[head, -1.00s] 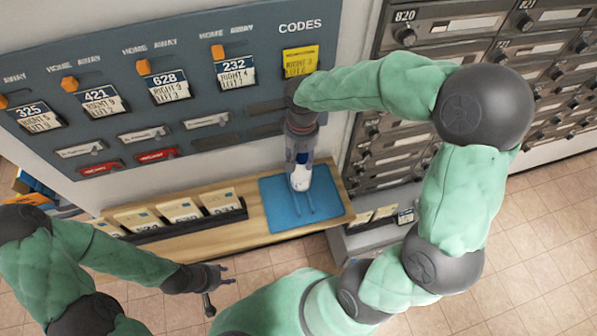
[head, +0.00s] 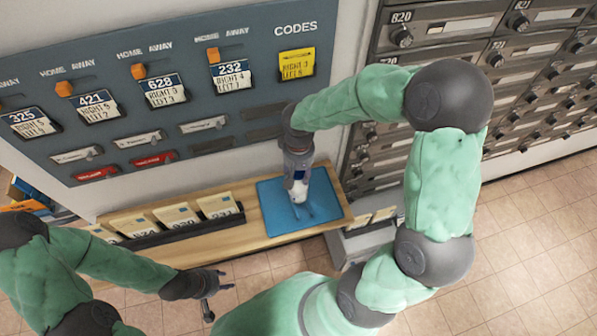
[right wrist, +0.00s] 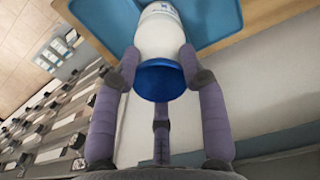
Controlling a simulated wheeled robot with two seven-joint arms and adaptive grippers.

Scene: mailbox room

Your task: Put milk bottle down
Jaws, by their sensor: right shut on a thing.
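The milk bottle is white with a blue cap, and in the right wrist view the bottle (right wrist: 158,38) sits between my right gripper's fingers (right wrist: 157,72), which are shut on it near the cap. In the head view the bottle (head: 299,190) is below my right gripper (head: 298,165), over the blue mat (head: 270,208) on the wooden shelf. I cannot tell whether its base touches the mat. My left gripper (head: 222,282) hangs in front of the shelf, away from the bottle, with its fingers apart and nothing visible between them.
A black rack (head: 190,228) with several cards stands on the shelf left of the mat. A grey panel (head: 120,60) with tags and orange switches is on the wall behind. Grey mailboxes (head: 460,75) rise at the right. The mat's front area is bare.

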